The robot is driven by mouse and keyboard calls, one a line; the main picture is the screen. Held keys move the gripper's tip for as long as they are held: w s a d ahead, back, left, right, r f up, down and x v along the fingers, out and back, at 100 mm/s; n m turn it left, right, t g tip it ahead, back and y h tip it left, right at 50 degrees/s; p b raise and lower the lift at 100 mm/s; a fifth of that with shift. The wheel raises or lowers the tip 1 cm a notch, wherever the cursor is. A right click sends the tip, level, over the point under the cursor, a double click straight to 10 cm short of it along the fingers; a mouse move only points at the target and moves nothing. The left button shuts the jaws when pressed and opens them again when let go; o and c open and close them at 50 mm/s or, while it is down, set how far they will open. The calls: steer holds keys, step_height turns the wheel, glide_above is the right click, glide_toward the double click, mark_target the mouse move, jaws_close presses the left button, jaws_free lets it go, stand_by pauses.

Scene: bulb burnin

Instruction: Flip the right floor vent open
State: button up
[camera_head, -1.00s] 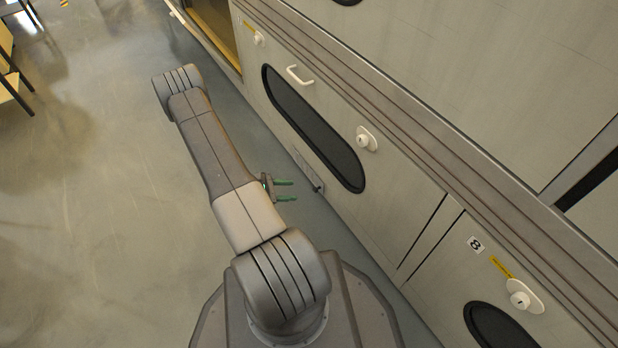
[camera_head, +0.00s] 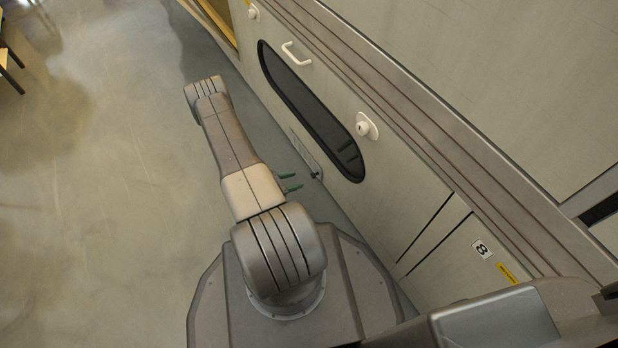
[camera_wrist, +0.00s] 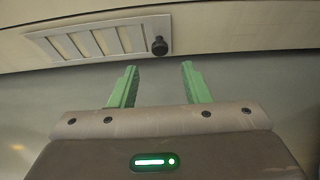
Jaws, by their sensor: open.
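The floor vent (camera_wrist: 95,42) is a pale slatted panel low on the cabinet front, with a black knob (camera_wrist: 159,46) at its right end in the wrist view. In the head view the vent (camera_head: 304,152) shows small beside my gripper, low on the wall near the floor. The panel looks flush with the wall. My gripper (camera_wrist: 159,72) is open and empty, its two green fingers pointing at the wall just below the knob in the wrist view. A gap seems to remain between the fingertips and the vent. In the head view my gripper (camera_head: 290,182) is partly hidden by my arm.
Above the vent, the cabinet has a long dark oval window (camera_head: 312,110), a white handle (camera_head: 297,54) and a white lock (camera_head: 366,127). The grey floor (camera_head: 110,190) to the left is clear. Dark-legged furniture (camera_head: 12,68) stands at the far left.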

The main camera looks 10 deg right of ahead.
mark_target(312, 175)
steer(key=b+x, duration=0.2)
steer(key=x, duration=0.5)
steer(key=shift+w+d+f, duration=0.15)
steer(key=shift+d, duration=0.2)
jaws_close()
